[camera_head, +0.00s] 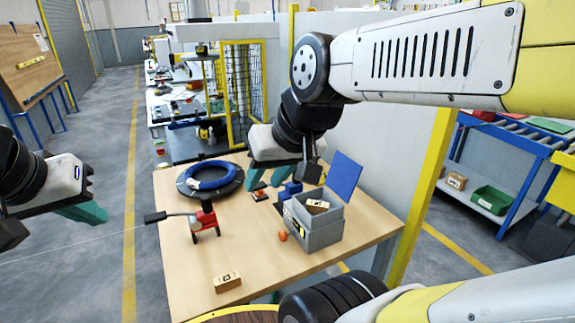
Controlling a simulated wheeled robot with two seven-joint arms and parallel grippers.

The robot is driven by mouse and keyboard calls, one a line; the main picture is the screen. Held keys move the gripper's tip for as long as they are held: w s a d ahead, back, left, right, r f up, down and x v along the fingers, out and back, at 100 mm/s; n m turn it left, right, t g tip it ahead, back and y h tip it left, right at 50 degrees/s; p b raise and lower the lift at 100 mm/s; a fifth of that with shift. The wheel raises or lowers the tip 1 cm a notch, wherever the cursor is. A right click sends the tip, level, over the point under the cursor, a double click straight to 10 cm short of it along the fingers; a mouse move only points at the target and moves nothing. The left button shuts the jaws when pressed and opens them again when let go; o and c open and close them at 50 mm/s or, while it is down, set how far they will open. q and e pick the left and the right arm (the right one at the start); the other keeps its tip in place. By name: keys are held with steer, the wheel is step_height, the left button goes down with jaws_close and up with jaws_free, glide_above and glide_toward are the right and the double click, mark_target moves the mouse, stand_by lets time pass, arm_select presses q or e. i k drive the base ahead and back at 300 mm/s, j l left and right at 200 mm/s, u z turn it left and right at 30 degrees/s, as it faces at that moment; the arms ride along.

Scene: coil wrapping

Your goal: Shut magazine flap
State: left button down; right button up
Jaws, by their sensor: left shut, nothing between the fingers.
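A grey box (322,238), apparently the magazine, stands on the table with a small wooden block (317,206) showing in its open top. A blue flap (345,175) stands tilted up at the box's back right, so the top is uncovered. My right gripper (267,177) points down left of the box and behind it, its teal fingertips apart with nothing seen between them. The flap is on the far side of the box from it. My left gripper (88,213) is shut and empty, off the table's left side.
The wooden table (180,270) holds a blue coil on a black ring (210,178), a red tool (204,221) with a long black handle, and a wooden block (227,282) at the front. Small blue parts (288,190) lie beside the box. A yellow post (425,195) rises at the right.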

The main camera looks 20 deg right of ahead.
mark_target(343, 177)
steer(key=l+u, duration=0.25)
steer(key=l, duration=0.2)
steer(key=k+l+u, duration=0.15)
steer(key=l+u, duration=0.15)
steer(key=k+l+u, duration=0.1)
steer(key=l+u, duration=0.15)
steer(key=l, duration=0.25)
steer(key=k+l+u, duration=0.15)
steer(key=l+u, duration=0.15)
steer(key=k+l, duration=0.2)
steer(key=l, duration=0.2)
steer(key=k+l, duration=0.25)
steer(key=l, duration=0.2)
steer(key=k+l, duration=0.2)
steer(key=l, duration=0.2)
steer(key=k+l+u, duration=0.1)
steer(key=l, duration=0.35)
steer(key=j+z, duration=0.2)
steer(key=z, duration=0.25)
steer(key=k+j+z, duration=0.1)
steer(key=z, duration=0.4)
